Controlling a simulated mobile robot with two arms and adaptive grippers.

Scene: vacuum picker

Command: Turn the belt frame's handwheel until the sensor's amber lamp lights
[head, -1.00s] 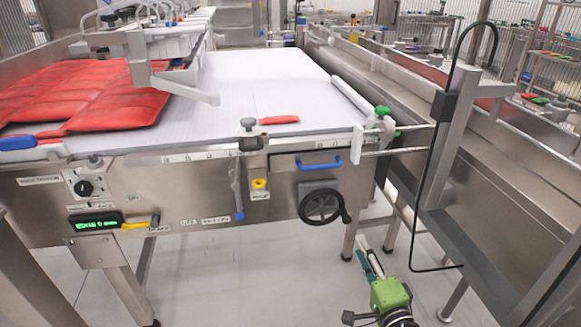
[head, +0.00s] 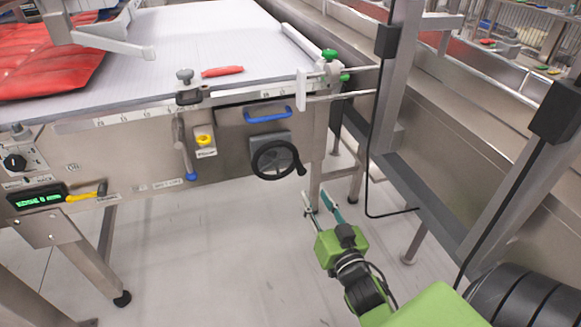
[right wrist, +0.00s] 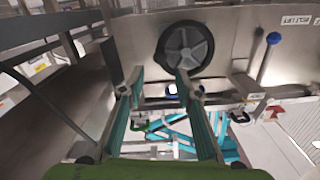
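The black handwheel (head: 257,163) sits on the front of the steel belt frame (head: 110,157), with a knob at its lower right rim. It also shows in the right wrist view (right wrist: 166,40), beyond the fingertips. My right gripper (head: 321,204), with a green body, is below and right of the wheel in the head view, apart from it. Its two fingers also show spread in the right wrist view (right wrist: 158,87), with nothing held between them. I cannot pick out the sensor or a lit amber lamp for certain. My left gripper is out of view.
A blue handle (head: 268,115) is above the wheel. A lever with a blue tip (head: 191,176) and a yellow button (head: 204,139) are left of it. A post with a cable (head: 397,85) stands to the right. The floor below is mostly clear.

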